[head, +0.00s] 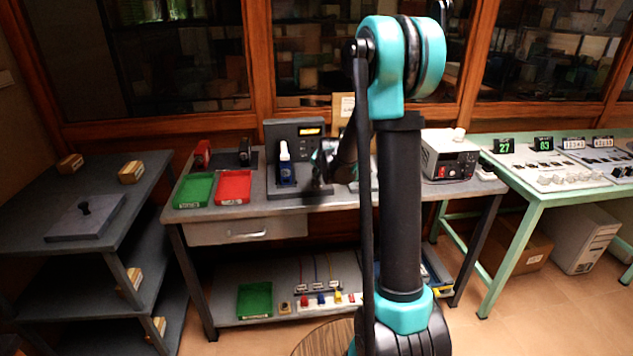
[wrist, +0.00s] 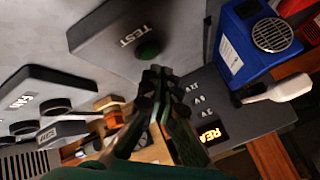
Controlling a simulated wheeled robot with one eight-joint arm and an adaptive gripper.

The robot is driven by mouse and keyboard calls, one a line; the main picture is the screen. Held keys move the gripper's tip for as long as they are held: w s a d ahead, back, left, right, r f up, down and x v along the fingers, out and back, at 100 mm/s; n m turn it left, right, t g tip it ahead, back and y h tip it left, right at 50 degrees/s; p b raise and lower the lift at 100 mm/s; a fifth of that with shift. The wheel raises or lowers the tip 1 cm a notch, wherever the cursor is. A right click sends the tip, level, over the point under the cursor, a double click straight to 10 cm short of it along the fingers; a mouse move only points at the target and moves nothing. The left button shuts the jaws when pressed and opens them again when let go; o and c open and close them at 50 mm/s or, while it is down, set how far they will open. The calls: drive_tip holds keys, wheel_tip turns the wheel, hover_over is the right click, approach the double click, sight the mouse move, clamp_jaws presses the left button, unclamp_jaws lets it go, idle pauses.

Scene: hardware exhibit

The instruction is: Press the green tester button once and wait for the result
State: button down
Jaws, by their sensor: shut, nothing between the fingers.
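The green tester button (wrist: 149,50) sits on a dark sloped panel (wrist: 110,32) marked "TEST" in the wrist view. My gripper (wrist: 156,70) is shut and empty, with its fingertips close to the button's edge in the picture; I cannot tell whether they touch it. The grey tester (head: 294,129) stands at the back of the bench, its display (head: 311,132) lit orange. In the wrist view the display (wrist: 211,133) begins "REA", the rest cut off. In the head view I cannot make out the button near my gripper (head: 322,172).
Green (head: 194,190) and red (head: 233,187) trays lie left on the bench. A white power unit (head: 449,155) stands right. A grey shelf (head: 60,215) is at far left, a mint-green table (head: 560,190) at right.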

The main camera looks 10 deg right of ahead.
drive_tip(key=shift+f, duration=0.1)
idle(0.4)
drive_tip(key=shift+f, duration=0.3)
drive_tip(key=shift+f, duration=0.4)
idle(0.7)
drive_tip(key=shift+r, duration=0.85)
drive_tip(key=shift+r, duration=2.5)
